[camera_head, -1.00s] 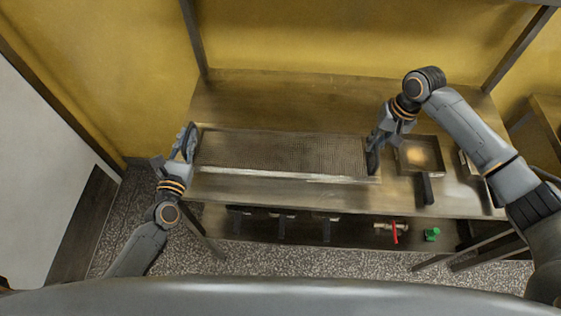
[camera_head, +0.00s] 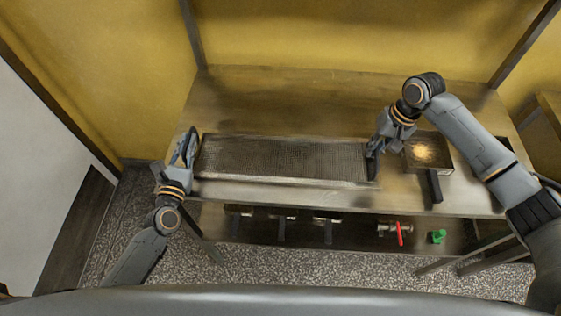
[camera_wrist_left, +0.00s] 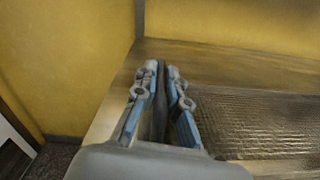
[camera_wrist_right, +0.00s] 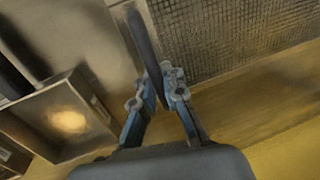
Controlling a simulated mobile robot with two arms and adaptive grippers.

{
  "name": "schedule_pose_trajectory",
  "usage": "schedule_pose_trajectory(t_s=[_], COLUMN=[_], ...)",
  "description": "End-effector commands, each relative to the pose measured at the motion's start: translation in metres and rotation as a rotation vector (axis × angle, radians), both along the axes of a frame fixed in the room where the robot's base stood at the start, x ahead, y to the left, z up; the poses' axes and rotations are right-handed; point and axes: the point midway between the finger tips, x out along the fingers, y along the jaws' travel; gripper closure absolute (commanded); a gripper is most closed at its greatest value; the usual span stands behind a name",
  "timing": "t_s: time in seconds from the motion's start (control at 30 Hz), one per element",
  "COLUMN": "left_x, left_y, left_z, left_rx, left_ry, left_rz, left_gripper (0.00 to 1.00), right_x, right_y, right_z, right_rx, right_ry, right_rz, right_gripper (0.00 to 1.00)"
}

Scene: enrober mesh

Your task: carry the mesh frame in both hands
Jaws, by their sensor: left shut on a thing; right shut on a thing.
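The mesh frame (camera_head: 283,160) is a long, flat, dark wire grid with a metal rim, lying level over the steel table in the head view. It shows at the right of the left wrist view (camera_wrist_left: 265,122) and at the top of the right wrist view (camera_wrist_right: 225,32). My left gripper (camera_head: 190,150) is shut on its left end; in the left wrist view the fingers (camera_wrist_left: 160,82) pinch a dark end piece. My right gripper (camera_head: 374,152) is shut on its right end; in the right wrist view the fingers (camera_wrist_right: 160,82) pinch a dark upright piece. I cannot tell how high it hangs.
A square metal pan (camera_head: 428,150) with a dark handle (camera_head: 435,187) stands right of the frame. A lower shelf holds a red-handled valve (camera_head: 400,232), a green item (camera_head: 438,237) and several dark-handled things. The table (camera_head: 290,100) is clear behind the frame.

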Motion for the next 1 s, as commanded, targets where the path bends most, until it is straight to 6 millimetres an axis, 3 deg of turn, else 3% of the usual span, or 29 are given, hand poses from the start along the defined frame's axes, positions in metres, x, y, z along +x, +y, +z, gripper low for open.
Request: schedule_pose_trajectory(t_s=[0.03, 0.13, 0.57, 1.0], left_x=[0.000, 0.000, -0.009, -0.095], left_y=[0.002, 0.001, 0.001, 0.006], left_z=[-0.001, 0.000, -0.001, -0.001], left_rx=[0.001, 0.001, 0.001, 0.002], left_ry=[-0.002, -0.002, 0.001, 0.003], left_rz=[0.004, 0.003, 0.000, 0.000], left_gripper=[0.85, 0.66, 0.66, 0.66], right_x=[0.000, 0.000, 0.000, 0.000], right_y=[-0.002, -0.002, 0.000, 0.000], right_z=[-0.002, -0.001, 0.000, -0.001], right_rx=[-0.003, -0.003, -0.001, 0.000], right_ry=[0.001, 0.001, 0.000, 0.000], right_rz=[-0.002, -0.002, 0.000, 0.000], right_gripper=[0.88, 0.67, 0.67, 0.67])
